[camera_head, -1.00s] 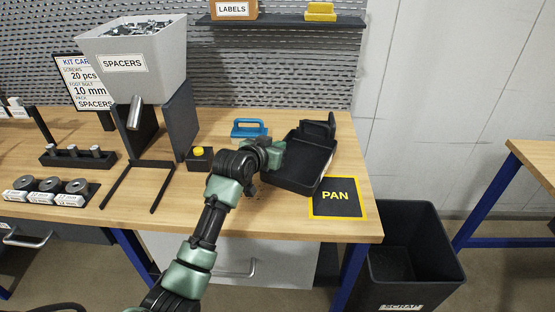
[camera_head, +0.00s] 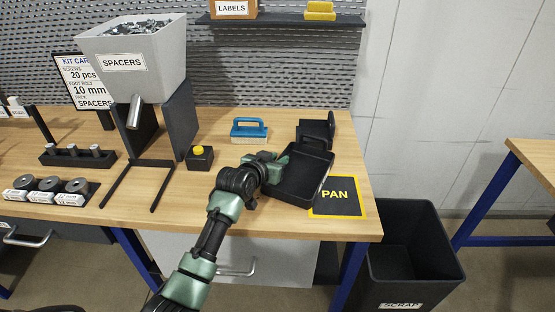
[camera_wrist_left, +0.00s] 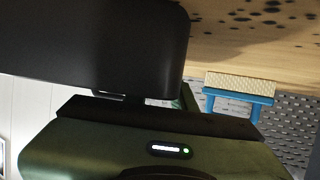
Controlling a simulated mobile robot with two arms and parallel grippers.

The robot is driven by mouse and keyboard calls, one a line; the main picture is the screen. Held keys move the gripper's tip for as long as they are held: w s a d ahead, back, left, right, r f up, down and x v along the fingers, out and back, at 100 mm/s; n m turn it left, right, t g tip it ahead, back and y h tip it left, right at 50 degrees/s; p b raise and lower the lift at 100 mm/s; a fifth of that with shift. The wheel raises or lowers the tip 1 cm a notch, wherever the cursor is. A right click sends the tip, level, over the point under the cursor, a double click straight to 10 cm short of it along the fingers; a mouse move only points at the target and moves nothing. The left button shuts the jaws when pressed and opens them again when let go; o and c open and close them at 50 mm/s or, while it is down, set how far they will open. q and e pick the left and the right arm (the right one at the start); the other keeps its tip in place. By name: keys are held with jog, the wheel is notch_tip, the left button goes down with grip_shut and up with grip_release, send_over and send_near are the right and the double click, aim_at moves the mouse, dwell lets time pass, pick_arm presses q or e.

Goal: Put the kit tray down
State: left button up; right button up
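The kit tray, a shallow black open tray (camera_head: 306,189), is near the right end of the wooden bench, just left of the PAN mat and overlapping its upper left edge in the head view. It looks empty. My left gripper (camera_head: 277,168) is at the tray's left side and appears shut on its wall; the fingertips are hidden. In the left wrist view the tray's dark side (camera_wrist_left: 90,40) fills the upper left, close against the gripper. I cannot tell whether the tray touches the bench. My right gripper is not in view.
The PAN mat (camera_head: 340,198) lies at the front right corner. A black stand (camera_head: 316,131) is behind the tray. A blue-handled brush (camera_head: 249,129) and a yellow-button box (camera_head: 199,157) stand to the left. A spacer hopper (camera_head: 135,60) is further left; a black scrap bin (camera_head: 408,255) is below right.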

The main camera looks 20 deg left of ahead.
pick_arm(q)
jog(key=shift+r, duration=0.15)
jog(key=v, duration=1.2)
dwell(0.3)
